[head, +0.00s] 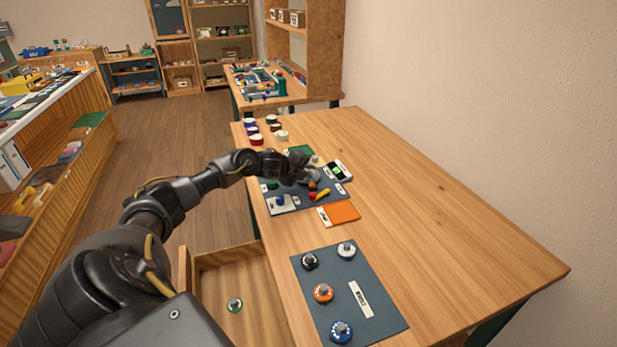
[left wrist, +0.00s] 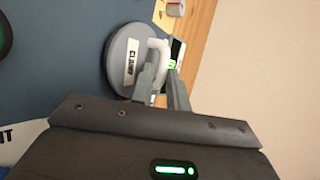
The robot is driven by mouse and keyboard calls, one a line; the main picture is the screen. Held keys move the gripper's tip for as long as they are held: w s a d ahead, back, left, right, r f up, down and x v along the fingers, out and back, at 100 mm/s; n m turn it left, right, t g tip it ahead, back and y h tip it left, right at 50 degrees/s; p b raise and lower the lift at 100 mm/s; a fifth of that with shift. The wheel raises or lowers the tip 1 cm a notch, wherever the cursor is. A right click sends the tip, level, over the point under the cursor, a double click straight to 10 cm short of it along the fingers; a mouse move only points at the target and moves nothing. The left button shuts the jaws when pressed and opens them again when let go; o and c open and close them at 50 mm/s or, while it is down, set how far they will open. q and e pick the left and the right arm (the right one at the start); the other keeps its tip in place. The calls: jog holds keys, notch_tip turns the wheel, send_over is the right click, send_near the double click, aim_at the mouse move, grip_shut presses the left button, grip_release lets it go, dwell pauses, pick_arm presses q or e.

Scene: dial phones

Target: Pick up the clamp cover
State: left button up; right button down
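In the left wrist view a round grey cover (left wrist: 122,78) with a white label and a white looped handle (left wrist: 160,58) lies over a blue surface; I take it to be the clamp cover. My right gripper is not in view.
Beside the gripper are a device with a green display (head: 337,171), a red-and-yellow item (head: 319,195) and an orange square (head: 345,212). The near mat (head: 375,295) holds several round dials. An open drawer (head: 215,275) holds one round piece. The table's right side is clear.

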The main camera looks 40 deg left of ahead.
aim_at(307, 178)
pick_arm(q)
grip_shut()
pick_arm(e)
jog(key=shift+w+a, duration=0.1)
pick_arm(q)
jog(key=shift+r, duration=0.15)
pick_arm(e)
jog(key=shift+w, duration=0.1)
